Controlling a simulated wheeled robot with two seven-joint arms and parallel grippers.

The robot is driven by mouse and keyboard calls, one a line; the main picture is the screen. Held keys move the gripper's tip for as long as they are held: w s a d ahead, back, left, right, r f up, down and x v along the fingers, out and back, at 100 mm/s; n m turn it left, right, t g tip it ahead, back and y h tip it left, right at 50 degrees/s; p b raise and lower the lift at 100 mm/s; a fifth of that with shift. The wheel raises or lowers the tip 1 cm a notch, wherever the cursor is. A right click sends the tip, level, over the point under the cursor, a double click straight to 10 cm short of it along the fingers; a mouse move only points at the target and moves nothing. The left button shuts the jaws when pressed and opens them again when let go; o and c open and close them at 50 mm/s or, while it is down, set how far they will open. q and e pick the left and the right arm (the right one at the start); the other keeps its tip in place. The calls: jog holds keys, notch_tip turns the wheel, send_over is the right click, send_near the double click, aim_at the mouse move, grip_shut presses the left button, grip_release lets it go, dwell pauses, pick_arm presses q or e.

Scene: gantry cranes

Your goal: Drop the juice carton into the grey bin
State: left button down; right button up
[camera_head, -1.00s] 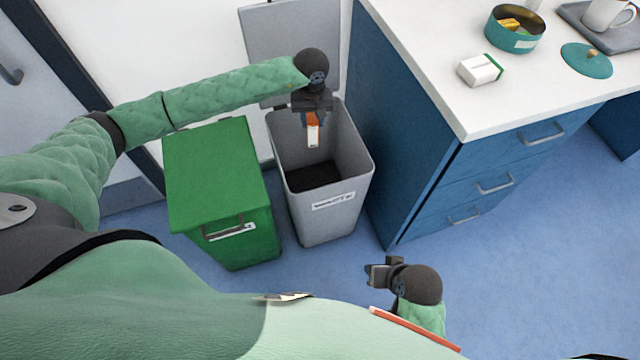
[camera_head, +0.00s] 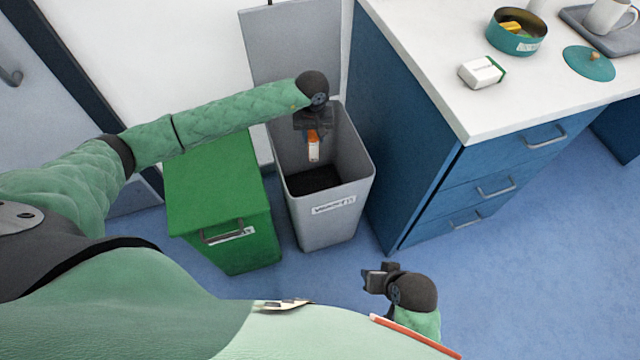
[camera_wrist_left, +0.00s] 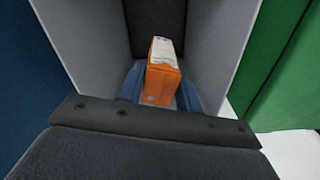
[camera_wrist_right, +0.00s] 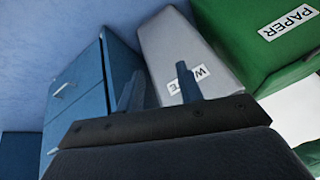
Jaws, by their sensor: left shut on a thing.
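The juice carton (camera_head: 313,150), orange and white, hangs from my left gripper (camera_head: 312,136) inside the mouth of the grey bin (camera_head: 329,222). In the left wrist view the carton (camera_wrist_left: 163,72) sits between the two blue fingers, and the bin's grey walls (camera_wrist_left: 85,45) rise on both sides. The bin's lid stands up at the back, and its dark floor shows below the carton. My right gripper (camera_head: 376,279) is apart from everything, over the floor in front; in the right wrist view its two fingers (camera_wrist_right: 160,92) stand apart with nothing between them.
A green bin (camera_head: 217,185) with a closed lid and a PAPER label stands left of the grey bin. A blue drawer cabinet (camera_head: 440,185) with a white top stands to the right. A white and green box (camera_head: 481,73), teal tin (camera_head: 516,32) and teal lid (camera_head: 588,64) lie on it.

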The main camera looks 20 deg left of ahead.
pick_arm(q)
jog(key=c, duration=0.9)
grip_release()
jog(key=shift+r, duration=0.1)
jog(key=shift+r, duration=0.3)
jog(key=shift+r+b, duration=0.65)
jog(key=shift+r, duration=2.85)
pick_arm(e)
jog(key=shift+t, duration=0.3)
jog(key=shift+w+a+f, duration=0.1)
jog(key=shift+w+f, duration=0.05)
jog(key=shift+f, duration=0.8)
jog(key=shift+w+a+f, duration=0.1)
jog(key=shift+w+f, duration=0.05)
jog(key=shift+f, duration=0.75)
jog(key=shift+w+a+f, duration=0.1)
jog(key=shift+w+f, duration=0.05)
jog(key=shift+f, duration=0.8)
jog(key=shift+d+r, duration=0.1)
jog(key=shift+d, duration=0.05)
